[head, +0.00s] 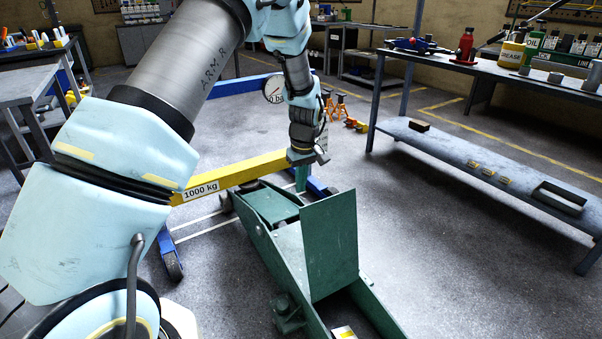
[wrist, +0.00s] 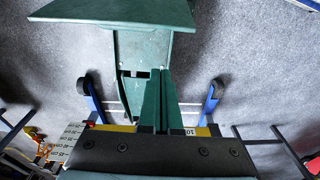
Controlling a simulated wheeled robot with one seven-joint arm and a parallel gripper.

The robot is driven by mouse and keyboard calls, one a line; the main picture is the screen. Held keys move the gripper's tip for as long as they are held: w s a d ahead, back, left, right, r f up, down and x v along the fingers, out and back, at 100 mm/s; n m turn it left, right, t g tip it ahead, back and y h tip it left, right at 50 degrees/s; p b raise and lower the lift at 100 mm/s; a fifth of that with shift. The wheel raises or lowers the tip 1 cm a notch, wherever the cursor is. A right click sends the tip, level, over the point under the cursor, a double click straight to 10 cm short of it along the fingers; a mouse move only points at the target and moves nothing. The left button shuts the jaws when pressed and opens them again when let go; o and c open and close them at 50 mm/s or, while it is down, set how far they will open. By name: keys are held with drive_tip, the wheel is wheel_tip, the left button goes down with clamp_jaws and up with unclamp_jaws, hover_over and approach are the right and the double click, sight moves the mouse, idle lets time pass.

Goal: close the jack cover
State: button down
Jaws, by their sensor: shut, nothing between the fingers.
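The green trolley jack (head: 285,247) stands on the floor in the head view. Its cover (head: 330,247) is a flat green panel that stands raised, open, above the jack's frame. In the wrist view the cover (wrist: 120,10) shows as a broad green panel at the top, with part of the jack body (wrist: 133,50) below it. My gripper (head: 302,186) points down beside the cover's upper left edge, on its far side in the head view. Its green fingers (wrist: 162,75) are shut and empty, and appear apart from the cover.
A yellow beam (head: 235,175) marked 1000 kg and a blue wheeled frame (head: 168,255) stand just behind the jack. A workbench (head: 450,63) with bottles and a low shelf (head: 480,165) are at the right. The floor between jack and shelf is clear.

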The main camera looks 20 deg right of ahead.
drive_tip(key=shift+s+d+f, duration=0.1)
drive_tip(key=shift+s+f, duration=0.25)
drive_tip(key=shift+s, duration=0.25)
drive_tip(key=shift+s+d+f, duration=0.1)
drive_tip(key=shift+s+f, duration=0.2)
drive_tip(key=shift+s, duration=0.35)
drive_tip(key=shift+s+d+f, duration=0.1)
drive_tip(key=shift+s+f, duration=0.25)
drive_tip(key=shift+s, duration=0.25)
drive_tip(key=shift+s, duration=0.1)
